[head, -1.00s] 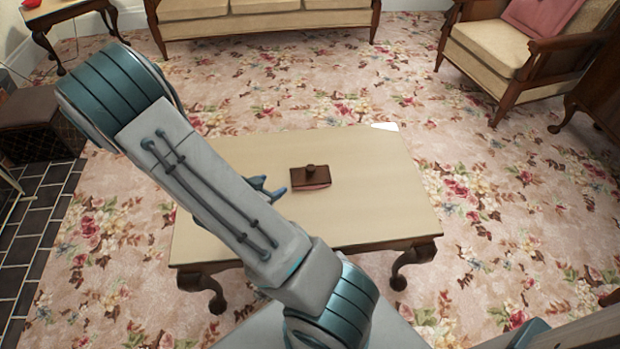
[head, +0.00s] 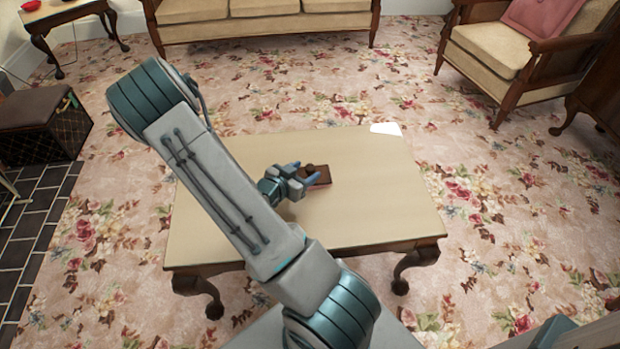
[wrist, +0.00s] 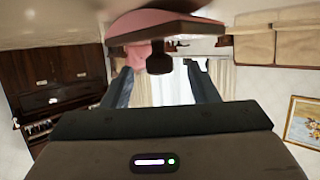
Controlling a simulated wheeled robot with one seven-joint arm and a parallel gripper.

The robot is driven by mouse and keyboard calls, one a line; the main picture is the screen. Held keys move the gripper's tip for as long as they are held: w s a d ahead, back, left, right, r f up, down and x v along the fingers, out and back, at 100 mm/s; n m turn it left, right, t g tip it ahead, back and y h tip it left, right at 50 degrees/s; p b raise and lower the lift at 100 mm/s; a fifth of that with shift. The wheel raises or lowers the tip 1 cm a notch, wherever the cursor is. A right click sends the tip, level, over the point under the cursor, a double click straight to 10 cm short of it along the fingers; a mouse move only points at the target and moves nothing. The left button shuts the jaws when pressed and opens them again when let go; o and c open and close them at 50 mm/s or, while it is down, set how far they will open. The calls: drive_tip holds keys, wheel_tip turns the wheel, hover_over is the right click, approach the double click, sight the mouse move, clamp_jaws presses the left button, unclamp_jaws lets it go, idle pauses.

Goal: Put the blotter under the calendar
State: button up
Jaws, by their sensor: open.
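The blotter (head: 322,173) is a dark brown wooden block with a round knob and a pinkish underside. It rests on the pale coffee table (head: 385,200), right of the table's middle. My gripper (head: 306,172) is open and low over the table at the blotter's left side. In the wrist view, which is upside down, the blotter (wrist: 165,30) is close ahead, with its knob between and just beyond the open fingers (wrist: 163,78). I cannot tell whether they touch it. A flat white item (head: 386,129) lies at the table's back right corner; I cannot tell whether it is the calendar.
A sofa (head: 250,22) stands at the back and an armchair (head: 500,55) at the back right. A brown box seat (head: 40,125) is at the left.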

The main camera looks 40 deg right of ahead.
sight(307, 170)
drive_tip(key=x, duration=0.3)
drive_tip(key=shift+d+f, duration=0.1)
drive_tip(key=shift+d, duration=0.15)
drive_tip(key=c, duration=1.1)
clamp_jaws()
